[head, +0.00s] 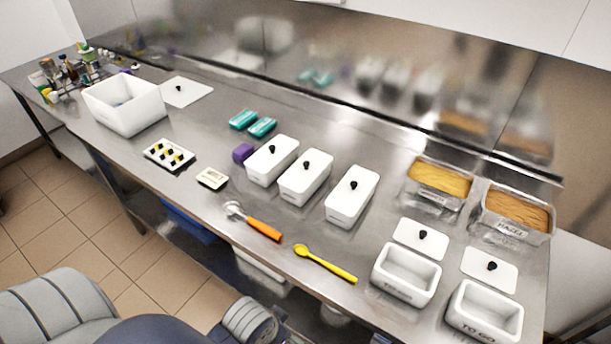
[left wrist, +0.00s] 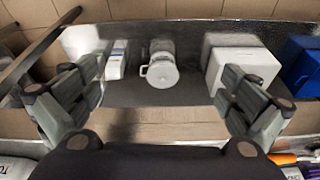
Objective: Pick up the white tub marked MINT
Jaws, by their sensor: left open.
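Three white lidded tubs with black knobs stand in a row mid-counter in the head view: a left tub (head: 272,160), a middle tub (head: 306,177) and a right tub (head: 352,197). Two open white tubs (head: 407,273) (head: 486,310) with dark lettering stand at the front right. My left gripper (left wrist: 160,85) is open and empty in the left wrist view, facing a lower shelf, away from the lidded tubs. My right gripper is not in view.
A yellow spoon (head: 325,264) and an orange-handled tool (head: 254,224) lie before the tubs. Filled pans (head: 435,205) (head: 513,229) stand at the right. Below, the shelf holds a lidded jug (left wrist: 162,72) and a white box (left wrist: 243,65).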

